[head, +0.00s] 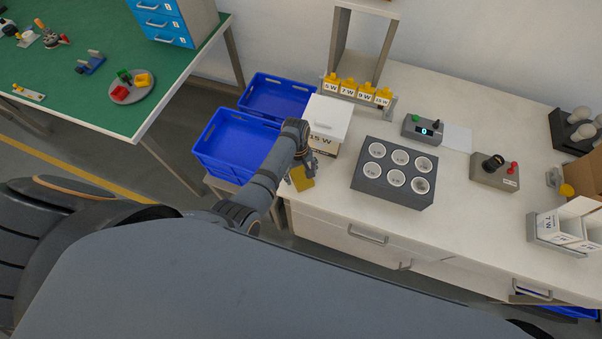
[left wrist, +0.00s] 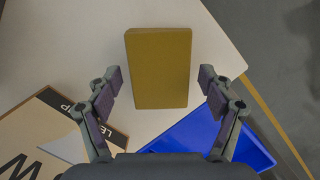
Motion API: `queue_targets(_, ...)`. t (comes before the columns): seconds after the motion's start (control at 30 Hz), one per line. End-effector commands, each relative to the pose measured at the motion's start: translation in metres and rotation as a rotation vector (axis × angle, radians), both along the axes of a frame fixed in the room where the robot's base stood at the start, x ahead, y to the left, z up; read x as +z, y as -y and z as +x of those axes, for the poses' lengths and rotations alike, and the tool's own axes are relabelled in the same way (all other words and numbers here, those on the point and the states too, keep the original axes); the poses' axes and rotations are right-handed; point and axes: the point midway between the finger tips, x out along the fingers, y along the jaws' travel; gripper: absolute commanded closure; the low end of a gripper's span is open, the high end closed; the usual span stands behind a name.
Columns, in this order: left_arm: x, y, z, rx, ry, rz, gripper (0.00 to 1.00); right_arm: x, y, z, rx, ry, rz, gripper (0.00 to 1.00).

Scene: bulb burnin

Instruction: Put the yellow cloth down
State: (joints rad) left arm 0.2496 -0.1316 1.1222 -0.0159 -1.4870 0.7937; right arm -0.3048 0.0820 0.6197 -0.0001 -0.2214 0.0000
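The yellow cloth (head: 302,179) is a flat mustard-yellow rectangle on the white bench, near its front left corner. In the left wrist view the cloth (left wrist: 159,68) lies between the two spread fingers, with a gap on each side. My left gripper (head: 309,166) is just over the cloth. It is open, its fingers (left wrist: 160,82) are apart, and they hold nothing. The right gripper does not show in either view.
A white lidded 15 W box (head: 327,120) stands close beside the left gripper. Blue bins (head: 235,140) sit left of the bench. A grey block with several round sockets (head: 393,196) stands to the right. Bare bench top shows around the cloth.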

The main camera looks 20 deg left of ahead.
Motion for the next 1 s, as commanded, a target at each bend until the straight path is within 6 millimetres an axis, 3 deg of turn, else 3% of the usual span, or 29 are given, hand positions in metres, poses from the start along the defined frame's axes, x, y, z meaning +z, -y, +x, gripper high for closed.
queue_targets(0.37, 0.007, 0.0, 0.001, 0.0, 0.001, 0.0, 0.16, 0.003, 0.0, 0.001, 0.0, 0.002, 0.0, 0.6)
queue_targets(0.8, 0.101, -0.011, 0.013, -0.001, 0.004, 0.0, 0.16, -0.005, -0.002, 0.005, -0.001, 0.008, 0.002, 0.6)
queue_targets(1.0, 0.121, -0.013, 0.015, -0.001, 0.002, 0.0, 0.16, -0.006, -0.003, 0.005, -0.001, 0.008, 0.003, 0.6)
